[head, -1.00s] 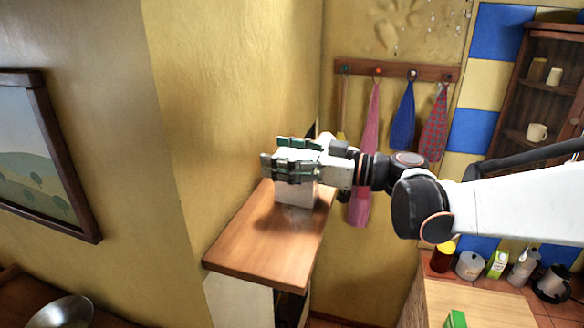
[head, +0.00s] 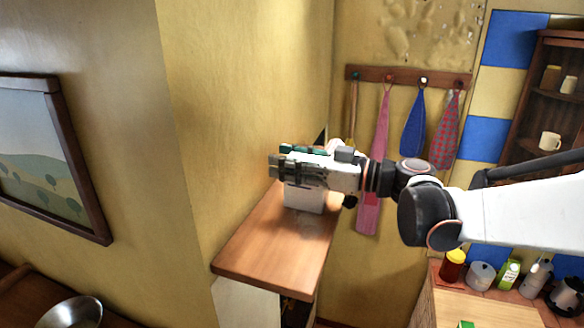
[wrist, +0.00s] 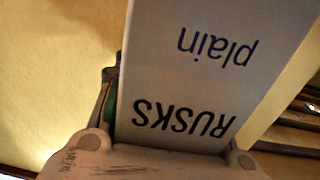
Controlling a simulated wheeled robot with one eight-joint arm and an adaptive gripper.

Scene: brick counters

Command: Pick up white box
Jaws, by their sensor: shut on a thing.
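The white box (head: 304,198) is at the far end of the wooden counter in the head view, mostly under and behind my gripper (head: 284,165). In the wrist view the white box (wrist: 190,80) fills the middle, with the upside-down words "plain" and "RUSKS" on its face. My gripper is shut on the box. One green-and-grey finger (wrist: 108,105) shows along the box's left side; the other finger is hidden. I cannot tell whether the box's bottom touches the counter.
The wooden counter (head: 265,250) is clear in front of the box. A yellow wall (head: 230,110) stands close on the left. Towels hang from a rack (head: 405,76) behind. Jars and a carton (head: 508,272) stand at lower right, and a metal bowl (head: 72,313) at lower left.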

